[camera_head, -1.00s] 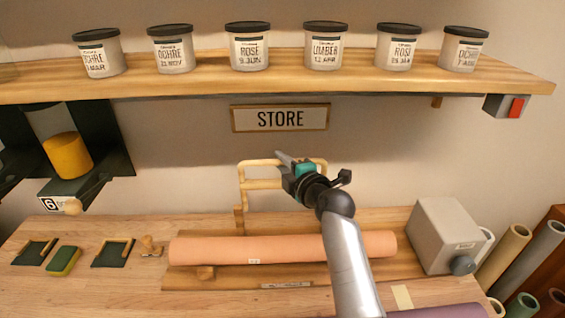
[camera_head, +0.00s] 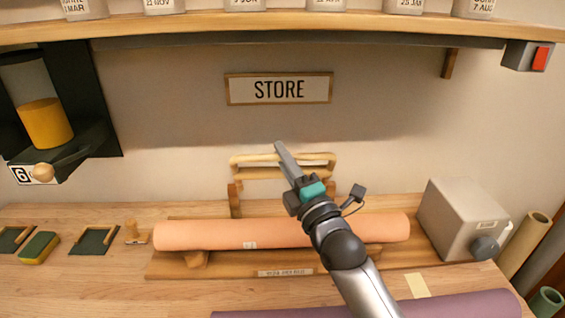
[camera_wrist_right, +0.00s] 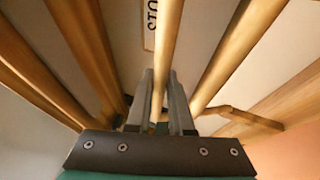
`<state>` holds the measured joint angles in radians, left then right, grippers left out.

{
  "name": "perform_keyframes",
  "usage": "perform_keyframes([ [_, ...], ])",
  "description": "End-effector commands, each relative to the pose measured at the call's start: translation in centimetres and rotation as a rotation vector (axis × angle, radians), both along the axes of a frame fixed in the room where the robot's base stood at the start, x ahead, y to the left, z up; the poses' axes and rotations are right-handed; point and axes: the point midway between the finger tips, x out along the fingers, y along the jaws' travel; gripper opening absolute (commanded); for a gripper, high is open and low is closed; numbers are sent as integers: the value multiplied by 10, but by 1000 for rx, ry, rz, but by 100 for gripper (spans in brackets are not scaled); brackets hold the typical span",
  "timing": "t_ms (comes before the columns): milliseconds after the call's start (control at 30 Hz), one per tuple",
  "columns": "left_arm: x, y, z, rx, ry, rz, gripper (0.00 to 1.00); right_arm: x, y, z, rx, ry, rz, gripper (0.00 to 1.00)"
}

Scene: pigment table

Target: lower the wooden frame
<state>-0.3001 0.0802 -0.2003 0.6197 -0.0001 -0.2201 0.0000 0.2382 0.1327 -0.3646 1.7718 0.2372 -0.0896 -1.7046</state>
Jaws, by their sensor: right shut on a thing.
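The wooden frame (camera_head: 236,166) stands behind the peach roll (camera_head: 225,235) on the bench, under the STORE sign. It is made of pale bars, and its top bar leans out from the wall. My right gripper (camera_head: 283,152) reaches up to that bar from the front and hides part of the frame. In the right wrist view, a wooden bar (camera_wrist_right: 168,40) runs between the two fingers (camera_wrist_right: 161,105), which are shut on it. My left gripper is out of view.
A shelf (camera_head: 200,28) with several pots runs above. A grey box (camera_head: 460,218) stands at the right, a dispenser with yellow content (camera_head: 45,122) at the left. A purple roll (camera_head: 440,306) lies in front. Small tools lie on the bench's left.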

Motion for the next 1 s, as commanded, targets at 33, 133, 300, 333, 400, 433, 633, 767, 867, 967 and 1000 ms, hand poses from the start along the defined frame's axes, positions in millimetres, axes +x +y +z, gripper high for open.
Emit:
perform_keyframes([
  [33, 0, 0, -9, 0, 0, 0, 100, -3, 0, -6, 0, -22, 0, 0],
  [133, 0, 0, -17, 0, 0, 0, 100, -8, 0, -8, 0, -60, -1, 0],
  [300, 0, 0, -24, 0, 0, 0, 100, -12, -1, -9, 1, -102, -2, 0],
  [333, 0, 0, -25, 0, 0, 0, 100, -13, -1, -10, 2, -106, -2, 0],
  [400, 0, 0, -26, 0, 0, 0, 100, -14, -1, -10, 1, -114, -2, 0],
  [433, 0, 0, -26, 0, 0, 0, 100, -14, -1, -10, 0, -116, -2, 0],
  [633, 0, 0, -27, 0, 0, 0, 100, -15, -1, -9, 1, -121, -2, 0],
  [767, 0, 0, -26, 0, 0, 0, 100, -14, -1, -9, 0, -121, -3, 0],
  [867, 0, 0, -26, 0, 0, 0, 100, -14, -1, -9, 0, -121, -3, 22],
  [967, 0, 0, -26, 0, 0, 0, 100, -14, -1, -9, 0, -121, -3, 33],
  [1000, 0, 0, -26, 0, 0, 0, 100, -14, -1, -9, 0, -121, -2, 38],
])
